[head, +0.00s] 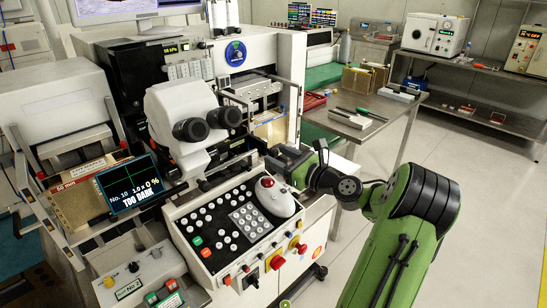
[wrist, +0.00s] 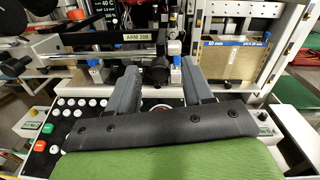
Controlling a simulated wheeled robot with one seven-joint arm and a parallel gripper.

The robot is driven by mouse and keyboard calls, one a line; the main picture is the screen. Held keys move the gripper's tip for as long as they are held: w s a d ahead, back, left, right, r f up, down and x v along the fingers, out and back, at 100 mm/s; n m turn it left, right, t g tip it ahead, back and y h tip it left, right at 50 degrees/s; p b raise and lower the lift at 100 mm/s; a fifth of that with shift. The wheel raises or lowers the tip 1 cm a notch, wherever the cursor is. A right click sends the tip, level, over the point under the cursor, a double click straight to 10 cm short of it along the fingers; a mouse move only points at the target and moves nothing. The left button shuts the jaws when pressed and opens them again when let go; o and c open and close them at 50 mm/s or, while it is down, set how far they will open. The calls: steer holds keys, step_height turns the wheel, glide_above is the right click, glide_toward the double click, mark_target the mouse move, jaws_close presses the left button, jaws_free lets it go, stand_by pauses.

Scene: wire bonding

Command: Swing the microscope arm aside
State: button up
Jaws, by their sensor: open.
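The microscope (head: 185,115) is a white head with two black eyepieces, standing over the keypad console in the head view. In the wrist view a black bar labelled "ARM 200" (wrist: 136,37) runs across the upper left, with a silver rod below it. Dark eyepieces (wrist: 14,66) show at the left edge. My gripper (wrist: 160,68) is open, its two grey fingers pointing at the machine. A dark round part lies beyond the gap between them; I cannot tell whether they touch it. In the head view my gripper (head: 283,160) is right of the microscope, above the console.
The console (head: 235,228) with buttons, a white trackball unit (head: 274,196) and a red knob lies below my gripper. A small screen (head: 128,186) reads "TOO DARK". A metal table (head: 385,118) stands behind at right. Floor at right is clear.

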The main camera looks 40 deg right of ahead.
steer(key=shift+w+a, duration=0.1)
steer(key=shift+w, duration=1.3)
jaws_close()
